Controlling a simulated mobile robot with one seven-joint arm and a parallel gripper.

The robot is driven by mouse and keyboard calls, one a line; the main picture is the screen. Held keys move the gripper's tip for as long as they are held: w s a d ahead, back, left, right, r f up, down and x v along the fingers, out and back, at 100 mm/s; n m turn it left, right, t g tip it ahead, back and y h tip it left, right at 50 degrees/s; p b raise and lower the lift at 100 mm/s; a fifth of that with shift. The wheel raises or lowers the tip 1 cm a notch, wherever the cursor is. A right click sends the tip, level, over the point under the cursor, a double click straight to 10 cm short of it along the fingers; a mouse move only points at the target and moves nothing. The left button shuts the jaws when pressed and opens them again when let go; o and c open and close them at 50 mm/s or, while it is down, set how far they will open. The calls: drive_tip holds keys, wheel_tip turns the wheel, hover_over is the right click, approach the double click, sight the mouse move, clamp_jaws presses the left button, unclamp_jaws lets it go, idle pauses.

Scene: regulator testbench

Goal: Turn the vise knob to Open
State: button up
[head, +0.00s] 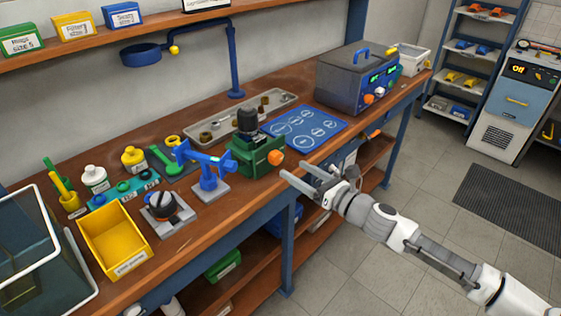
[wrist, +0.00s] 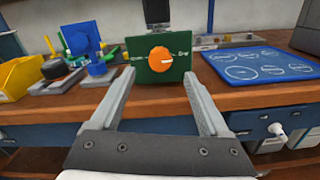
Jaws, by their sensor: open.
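The green vise (head: 257,152) stands near the front edge of the bench and holds a dark cylindrical part (head: 248,121) upright in its top. Its orange knob (head: 276,157) faces the front. In the wrist view the knob (wrist: 160,59) sits on the green front plate (wrist: 139,73), and its pale pointer mark points right, toward a label that seems to read "Grip". A label on the left is too small to read surely. My gripper (head: 284,171) is open and empty, in front of the bench edge. In the wrist view its fingers (wrist: 158,76) frame the plate from in front, apart from the knob.
A blue stand (head: 210,170) and a black round part on a grey plate (head: 168,215) stand left of the vise. A blue mat (head: 305,127) lies to the right, a metal tray (head: 240,118) behind. Open drawers or shelves lie below the bench edge (wrist: 170,106).

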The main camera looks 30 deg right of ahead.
sight(279, 160)
drive_tip(key=x, duration=0.6)
drive_tip(key=shift+w, duration=0.3)
clamp_jaws()
